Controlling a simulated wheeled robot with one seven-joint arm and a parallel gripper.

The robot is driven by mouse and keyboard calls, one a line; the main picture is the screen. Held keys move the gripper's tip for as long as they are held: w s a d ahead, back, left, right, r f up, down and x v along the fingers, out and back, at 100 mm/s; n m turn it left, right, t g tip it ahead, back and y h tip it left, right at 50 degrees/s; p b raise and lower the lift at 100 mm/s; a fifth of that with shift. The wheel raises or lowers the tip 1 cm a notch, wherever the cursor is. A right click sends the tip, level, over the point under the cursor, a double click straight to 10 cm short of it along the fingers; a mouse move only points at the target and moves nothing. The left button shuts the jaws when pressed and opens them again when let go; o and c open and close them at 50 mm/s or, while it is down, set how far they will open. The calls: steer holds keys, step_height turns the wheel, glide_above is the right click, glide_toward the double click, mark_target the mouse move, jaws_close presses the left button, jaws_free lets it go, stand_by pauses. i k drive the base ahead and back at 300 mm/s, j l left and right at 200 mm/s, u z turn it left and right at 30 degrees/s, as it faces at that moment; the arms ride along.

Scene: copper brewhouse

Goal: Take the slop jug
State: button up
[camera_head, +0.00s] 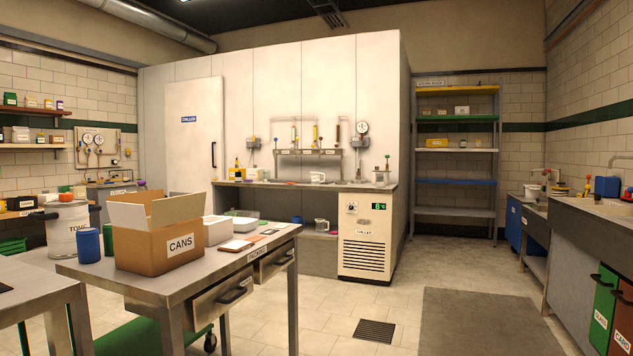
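No label in view can be read as slop jug. A small clear or grey jug (321,226) stands on the low shelf under the counter, just left of the chiller unit. A white jug-like vessel (317,177) with a small label stands on the counter above, below the taps. I cannot tell which of the two is the slop jug. Nothing is seen holding either one. My gripper is not in view.
The chiller (366,238) closes the shelf's right side. Floor is free right of the table, with a drain grate (374,331) and a mat (480,320).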

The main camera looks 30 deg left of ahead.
mark_target(315, 177)
steer(key=i+j+u, duration=0.15)
steer(key=i, duration=0.25)
steer(key=i+j+u, duration=0.15)
steer(key=i+j, duration=0.15)
steer(key=i, duration=0.15)
steer(key=i+j+u, duration=0.15)
steer(key=i, duration=0.3)
steer(key=i+z, duration=0.15)
steer(key=i, duration=2.15)
steer(key=i+j+u, duration=0.1)
steer(key=i+u, duration=0.25)
steer(key=i, duration=0.25)
steer(key=i+u, duration=0.4)
steer(key=i, duration=0.25)
steer(key=i+l+u, duration=0.35)
steer(key=i, duration=0.25)
steer(key=i+j, duration=0.3)
steer(key=i, duration=0.25)
steer(key=i+j+z, duration=0.15)
steer(key=i+j, duration=0.15)
steer(key=i, duration=0.25)
